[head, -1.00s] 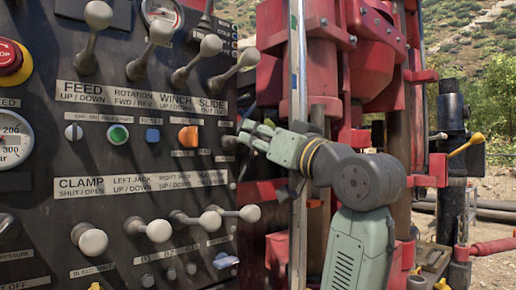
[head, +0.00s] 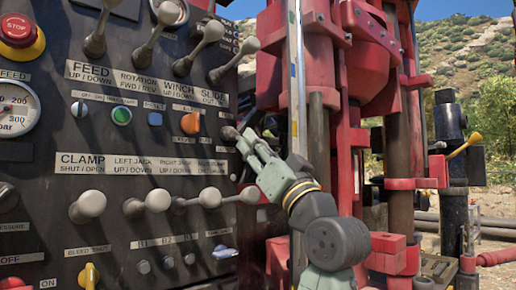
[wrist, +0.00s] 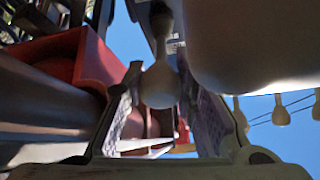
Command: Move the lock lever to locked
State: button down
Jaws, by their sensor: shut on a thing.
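My gripper (head: 246,143) is at the right edge of the dark control panel, with its fingers pointing up and left. Next to its fingertips a round grey knob (head: 229,133) shows in the head view. In the wrist view a grey ball-knobbed lever (wrist: 160,86) shows between the two fingers, and my gripper (wrist: 165,110) is shut on it. No label reading "lock" can be made out, so I cannot tell from the lettering that this is the lock lever, nor which position is locked.
Ball-knobbed levers stand in an upper row (head: 208,33) and a lower row (head: 153,200), close to my gripper. An orange knob (head: 190,123) sits to its left. Red rig columns (head: 360,150) crowd the right side.

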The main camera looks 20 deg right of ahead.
jog(key=shift+f, duration=0.15)
jog(key=c, duration=1.6)
grip_release()
jog(key=shift+o, duration=0.2)
jog(key=v, duration=0.7)
jog(key=shift+s, duration=0.15)
jog(key=shift+f, duration=0.15)
